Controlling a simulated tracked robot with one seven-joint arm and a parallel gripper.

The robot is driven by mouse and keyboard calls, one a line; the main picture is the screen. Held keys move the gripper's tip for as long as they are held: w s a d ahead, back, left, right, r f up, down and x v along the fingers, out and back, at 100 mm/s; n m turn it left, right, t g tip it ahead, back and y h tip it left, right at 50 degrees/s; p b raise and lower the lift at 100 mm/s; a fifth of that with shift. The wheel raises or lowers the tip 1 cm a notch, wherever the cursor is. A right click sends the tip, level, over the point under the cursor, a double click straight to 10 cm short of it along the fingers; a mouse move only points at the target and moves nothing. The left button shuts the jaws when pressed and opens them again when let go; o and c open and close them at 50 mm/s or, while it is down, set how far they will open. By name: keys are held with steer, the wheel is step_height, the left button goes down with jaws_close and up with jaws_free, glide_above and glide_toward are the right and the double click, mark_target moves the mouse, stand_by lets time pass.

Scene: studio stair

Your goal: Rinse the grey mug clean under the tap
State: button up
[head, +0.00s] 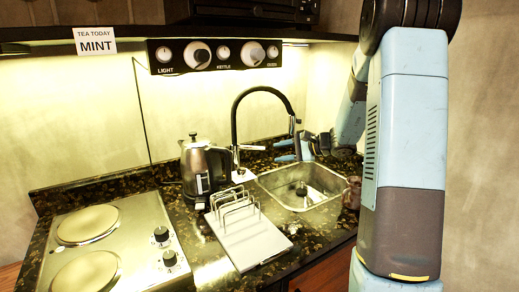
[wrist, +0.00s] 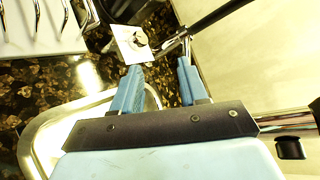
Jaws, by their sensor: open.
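The black gooseneck tap (head: 236,112) stands behind the sink (head: 262,188), its spout arching over toward the basin. My gripper (head: 291,150) is beside the spout end, above the back of the sink. In the wrist view my gripper (wrist: 159,72) has its two blue fingers apart with nothing held between them. The tap's metal part and black hose (wrist: 215,17) show just beyond the fingertips; I cannot tell whether they touch. A small dark round shape (head: 301,188) lies in the basin, perhaps the drain. I cannot make out a grey mug for certain in either view.
A kettle (head: 205,168) stands left of the tap. A white board with a wire rack (head: 256,243) lies in front of the sink. A two-plate hob (head: 128,235) is at left. A brownish object (head: 352,192) is partly hidden by my arm.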

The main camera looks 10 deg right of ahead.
mark_target(255, 147)
steer(key=w+d+f+m+t, duration=0.2)
steer(key=w+d+f, duration=0.1)
steer(key=w+d, duration=0.1)
steer(key=x, duration=0.4)
steer(key=r+x, duration=0.1)
steer(key=x, duration=0.4)
steer(key=r+x, duration=0.1)
steer(key=x, duration=0.4)
steer(key=shift+w+a+r, duration=0.15)
steer(key=shift+w+r, duration=0.1)
steer(key=shift+w, duration=0.1)
steer(key=shift+c, duration=0.2)
jaws_close()
steer(key=shift+r, duration=0.1)
